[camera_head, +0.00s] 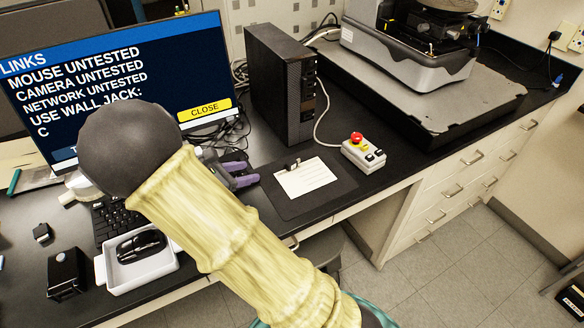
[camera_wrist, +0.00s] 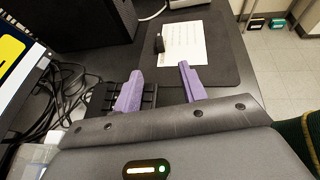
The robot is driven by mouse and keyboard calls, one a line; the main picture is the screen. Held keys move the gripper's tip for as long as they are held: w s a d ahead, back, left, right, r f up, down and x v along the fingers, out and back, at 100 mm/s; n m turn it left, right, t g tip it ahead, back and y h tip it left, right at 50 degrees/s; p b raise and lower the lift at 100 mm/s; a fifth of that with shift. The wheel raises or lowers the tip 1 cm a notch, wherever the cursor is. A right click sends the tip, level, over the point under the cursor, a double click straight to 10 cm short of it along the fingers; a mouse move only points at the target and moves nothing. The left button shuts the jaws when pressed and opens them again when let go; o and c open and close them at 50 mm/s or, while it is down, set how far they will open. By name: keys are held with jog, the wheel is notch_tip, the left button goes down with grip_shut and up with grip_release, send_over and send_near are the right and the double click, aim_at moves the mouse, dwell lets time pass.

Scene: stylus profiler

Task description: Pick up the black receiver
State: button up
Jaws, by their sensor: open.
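A small black piece (camera_head: 292,164), which could be the receiver, sits at the top edge of a white card on the dark mat. It also shows in the wrist view (camera_wrist: 159,43) as a small dark block by the card's left edge. Another small black item (camera_head: 42,232) lies at the far left of the desk; I cannot tell for sure which is the receiver. My gripper (camera_head: 240,174) has purple fingers, open and empty, left of the mat. In the wrist view my gripper (camera_wrist: 160,77) points toward the card, with the black piece beyond the fingertips. My arm hides part of the desk.
The white card (camera_head: 308,178) lies on the dark mat (camera_head: 338,189). A black computer tower (camera_head: 285,90) stands behind, and a control box (camera_head: 363,154) with a red button sits right. A monitor (camera_head: 120,70), cables, a keyboard and a white tray (camera_head: 110,277) with a mouse are left.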

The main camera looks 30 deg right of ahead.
jog(key=shift+w+d, duration=0.1)
send_near(291, 162)
jog(key=x, duration=0.4)
jog(key=shift+d+p, duration=0.35)
jog(key=shift+d+f, duration=0.1)
jog(key=shift+d, duration=0.1)
jog(key=p+x, duration=0.1)
jog(key=x, duration=0.4)
jog(key=shift+w+d+f, duration=0.1)
jog(key=shift+f, duration=0.05)
jog(key=shift+a, duration=0.2)
jog(key=shift+d, duration=0.15)
grip_shut()
